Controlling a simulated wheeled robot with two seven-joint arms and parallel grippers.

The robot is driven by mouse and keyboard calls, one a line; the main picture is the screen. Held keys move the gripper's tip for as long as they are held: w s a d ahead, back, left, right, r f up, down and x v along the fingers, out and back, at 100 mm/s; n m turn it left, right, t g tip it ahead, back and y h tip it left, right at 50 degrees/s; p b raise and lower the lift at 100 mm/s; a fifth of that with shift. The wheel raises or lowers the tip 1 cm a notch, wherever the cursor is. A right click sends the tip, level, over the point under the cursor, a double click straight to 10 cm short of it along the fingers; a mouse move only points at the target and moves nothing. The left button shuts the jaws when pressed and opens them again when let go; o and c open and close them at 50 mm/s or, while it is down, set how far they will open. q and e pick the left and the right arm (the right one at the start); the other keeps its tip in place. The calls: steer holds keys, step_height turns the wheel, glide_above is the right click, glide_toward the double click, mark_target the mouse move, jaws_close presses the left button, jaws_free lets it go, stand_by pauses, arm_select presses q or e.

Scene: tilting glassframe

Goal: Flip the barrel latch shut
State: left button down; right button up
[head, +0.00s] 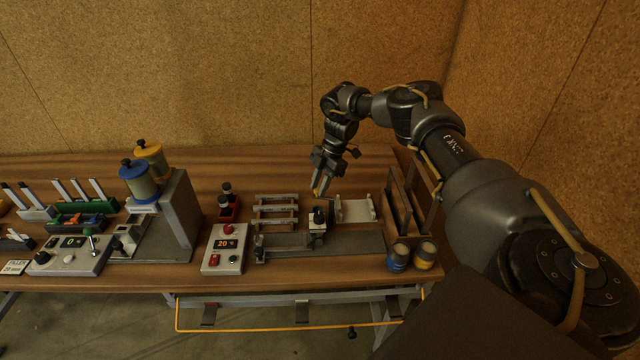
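My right gripper (319,186) points down over the workbench, behind and just above a small pale block with a black knob (319,216). This block stands on a dark rail plate (350,243) and may carry the barrel latch, but the latch is too small to make out for certain. The gripper looks apart from the block, with nothing visible held in it. Its fingers are seen nearly edge-on, so their opening is unclear. My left gripper is not in view.
A pale tray (355,210) and upright dark panels (404,205) stand right of the block, a metal rack (275,211) left. A control box reading 20 (225,248) and blue (398,257) and yellow (425,256) cups sit near the front edge. A tall dispenser (180,210) stands further left.

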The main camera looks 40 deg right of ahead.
jaws_close()
steer(key=shift+s+a+f+n+g+b, duration=0.1)
steer(key=shift+a+n+g+b, duration=0.25)
steer(key=shift+n, duration=0.55)
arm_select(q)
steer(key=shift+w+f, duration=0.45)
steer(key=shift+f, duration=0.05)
arm_select(e)
steer(key=shift+s+n, duration=0.15)
steer(key=shift+n, duration=0.35)
steer(key=shift+g, duration=0.25)
steer(key=shift+o, duration=1.9)
jaws_free()
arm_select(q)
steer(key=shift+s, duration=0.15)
